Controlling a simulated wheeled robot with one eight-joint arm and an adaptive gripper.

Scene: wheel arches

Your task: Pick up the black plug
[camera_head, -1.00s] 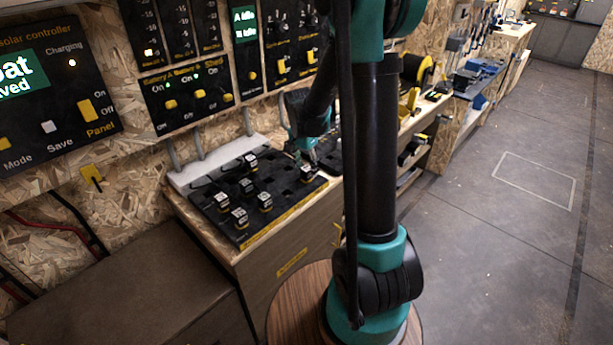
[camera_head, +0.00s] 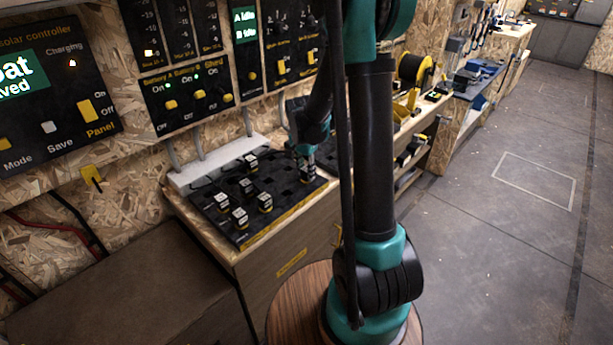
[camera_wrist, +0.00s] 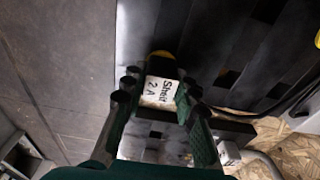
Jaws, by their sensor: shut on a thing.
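My gripper (camera_head: 306,170) is at the right part of the black socket board (camera_head: 284,209) in the head view. In the wrist view my gripper (camera_wrist: 158,84) has its fingers on both sides of a black plug (camera_wrist: 162,62) with a white handwritten label and a yellow end. It is shut on this plug. The label's first word is hard to read; "2 A" stands under it. In the head view the gripper mostly hides this plug. I cannot tell whether it is clear of the board.
Several other white-labelled black plugs, one of them in front (camera_head: 240,217), stand on the board's left half. The board lies on a wooden bench against a chipboard wall with control panels (camera_head: 188,95). A cable shows at right in the wrist view. The floor at right is clear.

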